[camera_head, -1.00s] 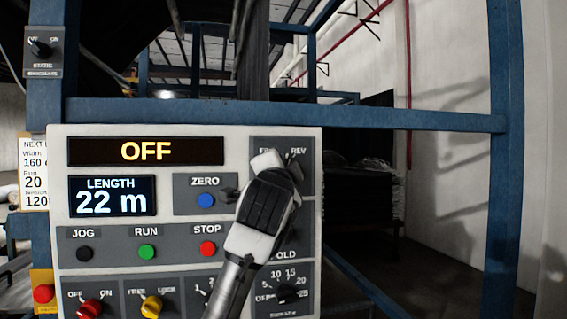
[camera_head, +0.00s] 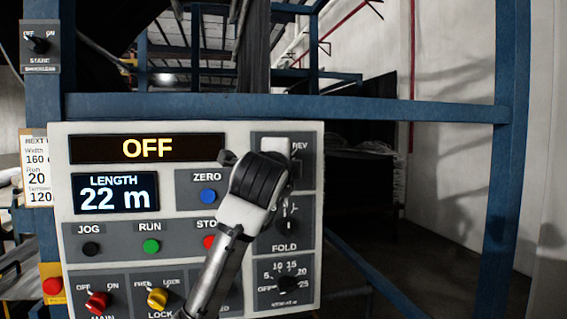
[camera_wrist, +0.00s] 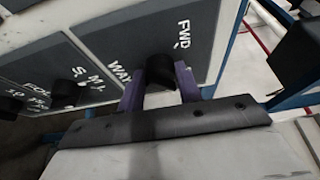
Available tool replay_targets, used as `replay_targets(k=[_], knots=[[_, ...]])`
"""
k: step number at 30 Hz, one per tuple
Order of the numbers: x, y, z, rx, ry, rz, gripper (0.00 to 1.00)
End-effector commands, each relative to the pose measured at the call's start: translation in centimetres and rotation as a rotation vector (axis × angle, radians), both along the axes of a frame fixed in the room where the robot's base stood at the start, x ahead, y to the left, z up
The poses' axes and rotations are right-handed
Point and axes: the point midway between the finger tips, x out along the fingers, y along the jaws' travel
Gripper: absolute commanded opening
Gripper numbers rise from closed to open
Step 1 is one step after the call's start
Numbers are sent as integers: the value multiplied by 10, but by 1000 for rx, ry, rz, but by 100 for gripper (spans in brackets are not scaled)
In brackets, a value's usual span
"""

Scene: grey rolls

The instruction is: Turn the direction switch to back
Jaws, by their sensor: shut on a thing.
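The direction switch is a black knob (camera_wrist: 161,70) on a dark grey plate, with FWD lettering beside it in the wrist view. In the head view its plate (camera_head: 310,180) is at the panel's upper right, with REV readable. My gripper (camera_wrist: 158,86) has its two purple fingers on either side of the knob, shut on it. In the head view my gripper (camera_head: 262,178) covers the knob and the FWD lettering, so the knob's pointing direction cannot be told.
The white control panel (camera_head: 60,240) carries an OFF display, a length display reading 22 m, several buttons and other knobs. The fold knob (camera_head: 288,226) is just below the direction plate. A blue frame beam (camera_head: 420,112) runs above. To the right is open floor.

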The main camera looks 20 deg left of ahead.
Motion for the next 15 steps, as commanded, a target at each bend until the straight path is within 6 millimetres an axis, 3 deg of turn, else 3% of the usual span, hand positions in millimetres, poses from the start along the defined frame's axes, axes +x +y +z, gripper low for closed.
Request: replay_targets(k=[8, 9, 14, 15], knots=[[0, 0, 0, 2, 0, 1, 12], [0, 0, 0, 2, 0, 1, 36], [0, 0, 0, 1, 0, 1, 56], [0, 0, 0, 1, 0, 1, 56]])
